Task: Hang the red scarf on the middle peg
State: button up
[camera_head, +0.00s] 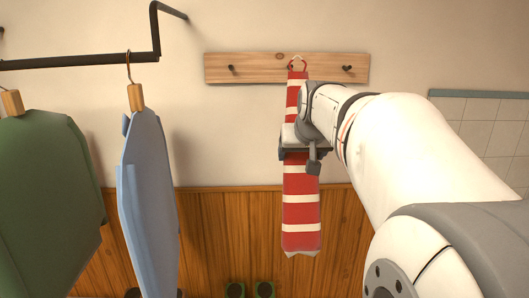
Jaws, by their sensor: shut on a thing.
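The red scarf (301,213) has white stripes and hangs upright in front of the peg board (220,69). A small loop (298,63) at its top end lies in front of the board's middle, between the two visible pegs. My gripper (303,150) is shut on the scarf at about its upper middle, below the board. The left peg (231,68) and the right peg (347,68) show bare. The middle peg is hidden behind or within the loop, and I cannot tell whether the loop is around it.
A black rail (80,62) at the left carries a blue garment (147,200) and a green garment (45,190) on hangers. Two dark objects (250,289) stand low by the wood panelling. Open wall lies between the blue garment and the scarf.

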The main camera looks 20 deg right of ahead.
jog(key=w+d+f+p, duration=0.2)
jog(key=w, duration=0.7)
jog(key=shift+w+d+f, duration=0.2)
jog(key=shift+d+f, duration=0.05)
jog(key=shift+f, duration=0.05)
dwell(0.7)
dwell(0.6)
jog(key=o, duration=1.1)
jog(key=b+v, duration=0.1)
jog(key=v, duration=0.7)
jog(key=s+a+f+n+g+y, duration=0.1)
jog(key=s+a+f, duration=0.4)
jog(key=s+f, duration=0.2)
jog(key=s+a+f+n+g, duration=0.1)
jog(key=s+a+f+g, duration=0.1)
jog(key=s+a+f, duration=0.3)
jog(key=s+a+f+n+g+y, duration=0.1)
jog(key=s+a+f+g, duration=0.1)
jog(key=s+a+f, duration=0.4)
jog(key=s+f, duration=0.5)
jog(key=s, duration=0.3)
jog(key=shift+f+y, duration=0.15)
jog(key=shift+y, duration=0.15)
